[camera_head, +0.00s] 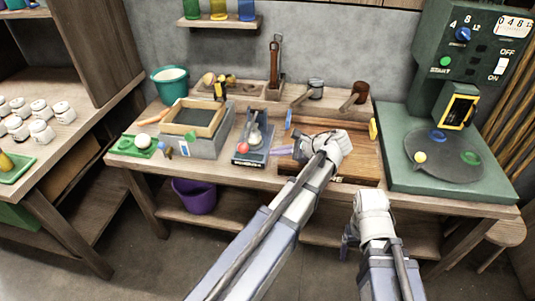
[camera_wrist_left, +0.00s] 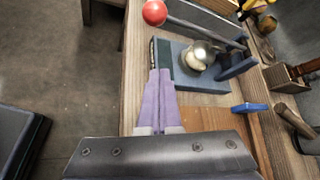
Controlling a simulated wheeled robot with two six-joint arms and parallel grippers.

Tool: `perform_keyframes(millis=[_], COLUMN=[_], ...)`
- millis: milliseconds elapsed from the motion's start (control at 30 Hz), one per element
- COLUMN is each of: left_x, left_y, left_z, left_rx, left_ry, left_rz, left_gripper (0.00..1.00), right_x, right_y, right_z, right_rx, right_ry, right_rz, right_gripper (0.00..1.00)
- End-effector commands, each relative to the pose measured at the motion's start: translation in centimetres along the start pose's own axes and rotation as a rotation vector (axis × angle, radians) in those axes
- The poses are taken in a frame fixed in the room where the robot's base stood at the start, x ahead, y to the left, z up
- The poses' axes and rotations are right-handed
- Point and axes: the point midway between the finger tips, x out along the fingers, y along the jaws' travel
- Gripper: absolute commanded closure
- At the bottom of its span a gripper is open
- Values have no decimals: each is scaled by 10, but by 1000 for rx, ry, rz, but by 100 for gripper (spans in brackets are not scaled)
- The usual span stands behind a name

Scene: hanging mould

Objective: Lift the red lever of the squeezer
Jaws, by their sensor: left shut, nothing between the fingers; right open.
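The squeezer (camera_head: 249,157) is a small blue-grey stand on the workbench, with a round metal part in its middle. Its lever ends in a red ball (camera_head: 243,147) at the front left. In the left wrist view the red ball (camera_wrist_left: 154,12) is at the top, and the lever bar (camera_wrist_left: 205,31) slopes from it towards the right side of the base (camera_wrist_left: 210,84). My left gripper (camera_head: 275,151) is shut and empty, just right of the squeezer. Its purple fingertips (camera_wrist_left: 160,76) point at the base's near edge, apart from the red ball. My right gripper (camera_head: 347,240) is open, low in front of the bench.
A wooden board (camera_head: 345,163) lies right of the squeezer, partly behind my left arm. A framed box (camera_head: 205,145) stands left of it. A green machine (camera_head: 440,180) fills the right end. A purple bucket (camera_head: 195,196) is on the shelf below.

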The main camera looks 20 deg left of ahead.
Motion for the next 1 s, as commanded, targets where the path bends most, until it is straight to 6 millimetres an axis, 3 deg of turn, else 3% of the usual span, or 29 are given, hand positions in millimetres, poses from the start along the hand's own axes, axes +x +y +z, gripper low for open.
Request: perform_keyframes(millis=[300, 533, 600, 1000], left_x=[62, 98, 86, 78], left_y=[4, 3, 0, 1], left_z=[-4, -3, 14, 37], left_rx=[-4, -3, -2, -2], left_ry=[0, 0, 1, 2], left_rz=[3, 3, 1, 1], left_gripper=[100, 100, 100, 100], right_x=[37, 56, 36, 16], right_y=[-3, -5, -3, -1], right_z=[-2, -3, -2, -1], right_rx=[1, 1, 1, 1], right_ry=[0, 0, 0, 0], right_rz=[0, 0, 0, 0], right_gripper=[24, 24, 24, 24])
